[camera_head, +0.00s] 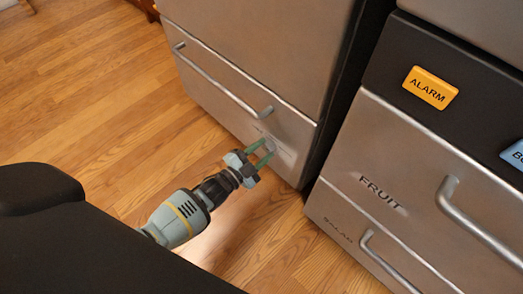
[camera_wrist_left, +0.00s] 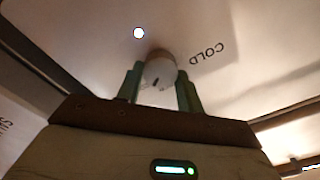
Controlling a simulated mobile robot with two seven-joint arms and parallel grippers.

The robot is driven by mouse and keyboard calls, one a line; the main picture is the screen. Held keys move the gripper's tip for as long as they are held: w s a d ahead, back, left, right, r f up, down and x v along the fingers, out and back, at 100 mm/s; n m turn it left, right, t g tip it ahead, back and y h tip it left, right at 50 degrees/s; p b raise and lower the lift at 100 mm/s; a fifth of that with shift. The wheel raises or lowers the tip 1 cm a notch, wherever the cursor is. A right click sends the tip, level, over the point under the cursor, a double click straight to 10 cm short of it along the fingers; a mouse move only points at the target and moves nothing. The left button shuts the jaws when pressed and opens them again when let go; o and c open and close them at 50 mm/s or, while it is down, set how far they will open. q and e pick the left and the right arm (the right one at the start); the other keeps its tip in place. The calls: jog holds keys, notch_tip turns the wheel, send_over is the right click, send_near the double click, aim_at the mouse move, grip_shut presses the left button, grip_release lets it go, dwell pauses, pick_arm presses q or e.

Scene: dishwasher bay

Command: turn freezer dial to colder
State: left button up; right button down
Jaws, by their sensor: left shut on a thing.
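The freezer dial (camera_wrist_left: 160,73) is a small pale round knob with a dark mark, on the steel front beside the word COLD in the left wrist view. My left gripper (camera_wrist_left: 160,92) has its green fingers on either side of the dial and is shut on it. In the head view my left gripper (camera_head: 263,152) reaches the lower right part of the left steel unit, below the drawer handle; the dial is small and hard to make out there. My right gripper is not in view.
A drawer handle (camera_head: 222,80) runs just above the dial. To the right stands another steel unit with an orange ALARM label (camera_head: 430,88), a FRUIT drawer (camera_head: 384,192) and bar handles. The wooden floor (camera_head: 90,90) is clear at left.

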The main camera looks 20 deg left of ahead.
pick_arm(q)
jog(key=shift+n, duration=0.4)
jog(key=n, duration=0.8)
jog(key=shift+n, duration=0.4)
jog(key=shift+a+n+b, duration=0.1)
jog(key=shift+n+b, duration=0.25)
jog(key=shift+n, duration=0.65)
jog(key=o, duration=1)
